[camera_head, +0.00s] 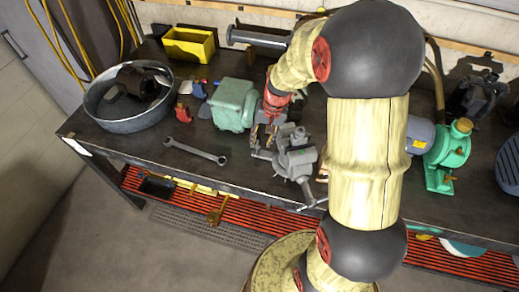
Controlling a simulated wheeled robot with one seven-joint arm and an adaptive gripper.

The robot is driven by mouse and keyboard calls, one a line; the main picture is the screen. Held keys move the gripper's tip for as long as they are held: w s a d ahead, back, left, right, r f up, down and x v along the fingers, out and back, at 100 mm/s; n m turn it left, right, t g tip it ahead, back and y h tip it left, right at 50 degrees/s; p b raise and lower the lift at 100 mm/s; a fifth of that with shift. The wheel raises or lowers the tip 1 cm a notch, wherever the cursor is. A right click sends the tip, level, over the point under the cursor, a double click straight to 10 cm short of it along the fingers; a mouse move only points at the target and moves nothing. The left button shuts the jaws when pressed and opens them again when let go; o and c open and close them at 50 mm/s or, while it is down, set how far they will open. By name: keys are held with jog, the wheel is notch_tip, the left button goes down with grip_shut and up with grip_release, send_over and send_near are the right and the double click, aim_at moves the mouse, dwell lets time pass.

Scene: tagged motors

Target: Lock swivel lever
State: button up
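A grey bench vise (296,160) stands near the front edge of the dark workbench, in the middle of the head view. A thin metal rod (312,205) shows at its lower side by the bench edge; I cannot tell whether this is the swivel lever. My gripper (263,140) points down at the vise's left side, very close to it. Its fingers are small and blend with the vise parts, so contact and opening cannot be told. My arm hides the area right of the vise.
A wrench (195,151) lies left on the workbench (130,138). A round metal pan (115,112) with a dark motor part stands far left. A pale green block-like housing (233,105) sits close left of my gripper. A green motor (448,155) stands right of my arm.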

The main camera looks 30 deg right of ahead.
aim_at(257, 152)
jog(key=f, duration=0.4)
jog(key=a+f+b, duration=0.1)
jog(key=f, duration=0.1)
jog(key=shift+w, duration=0.35)
jog(key=shift+c, duration=1.2)
jog(key=shift+a, duration=0.1)
grip_shut()
